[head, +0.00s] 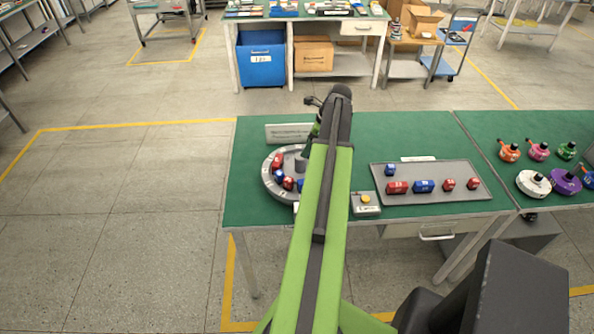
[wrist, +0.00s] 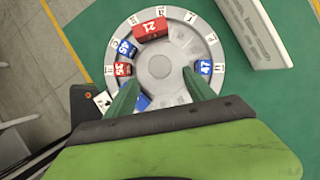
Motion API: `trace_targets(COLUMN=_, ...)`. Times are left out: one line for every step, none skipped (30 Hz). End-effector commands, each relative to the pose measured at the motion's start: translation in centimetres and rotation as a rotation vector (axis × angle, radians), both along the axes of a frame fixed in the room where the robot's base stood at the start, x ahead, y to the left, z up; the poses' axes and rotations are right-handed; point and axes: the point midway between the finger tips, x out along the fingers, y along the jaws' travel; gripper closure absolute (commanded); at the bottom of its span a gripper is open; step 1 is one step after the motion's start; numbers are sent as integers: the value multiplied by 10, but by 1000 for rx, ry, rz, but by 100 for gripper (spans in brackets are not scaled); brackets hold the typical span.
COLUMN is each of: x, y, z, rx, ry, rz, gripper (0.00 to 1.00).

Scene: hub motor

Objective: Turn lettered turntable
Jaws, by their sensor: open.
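The lettered turntable (wrist: 161,107) is a round light grey disc with white letter tags around its rim and a raised round hub (wrist: 159,66). It carries a red block marked 21 (wrist: 150,27), a blue block marked 45 (wrist: 125,50), a red block marked 35 (wrist: 123,69), a blue block marked 47 (wrist: 204,68) and another blue block partly hidden by a finger. In the head view the turntable (head: 269,185) is at the bench's left end, partly behind my arm. My gripper (wrist: 160,80) is open above it, its green fingers either side of the hub in the picture.
A grey tray (head: 440,174) with red and blue blocks lies to the right on the green bench (head: 245,205). A box with a yellow button (head: 365,203) stands between tray and turntable. A light grey sign (head: 288,133) stands behind the turntable. Several colourful motors (head: 533,184) stand farther right.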

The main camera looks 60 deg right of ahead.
Motion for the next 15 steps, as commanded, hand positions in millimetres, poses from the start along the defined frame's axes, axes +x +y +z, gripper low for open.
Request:
trace_targets(x=5, y=1, z=-23, rx=1, ry=0, rz=1, gripper=37)
trace_targets(x=8, y=2, z=-29, rx=0, ry=0, rz=2, gripper=37)
trace_targets(x=11, y=3, z=-37, rx=0, ry=0, rz=2, gripper=37)
trace_targets(x=13, y=4, z=-43, rx=0, ry=0, rz=2, gripper=37)
trace_targets(x=16, y=5, z=-49, rx=0, ry=0, rz=2, gripper=37)
trace_targets(x=19, y=5, z=-57, rx=0, ry=0, rz=2, gripper=37)
trace_targets(x=21, y=6, z=-64, rx=0, ry=0, rz=2, gripper=37)
trace_targets(x=24, y=7, z=-70, rx=0, ry=0, rz=2, gripper=37)
trace_targets(x=27, y=8, z=-78, rx=1, ry=0, rz=3, gripper=37)
trace_targets(x=30, y=9, z=-83, rx=1, ry=0, rz=3, gripper=37)
trace_targets(x=32, y=9, z=-89, rx=1, ry=0, rz=4, gripper=37)
trace_targets(x=35, y=10, z=-94, rx=1, ry=0, rz=4, gripper=37)
trace_targets(x=36, y=11, z=-98, rx=0, ry=0, rz=3, gripper=37)
trace_targets(x=38, y=11, z=-101, rx=0, ry=0, rz=3, gripper=37)
trace_targets(x=39, y=12, z=-103, rx=0, ry=0, rz=3, gripper=37)
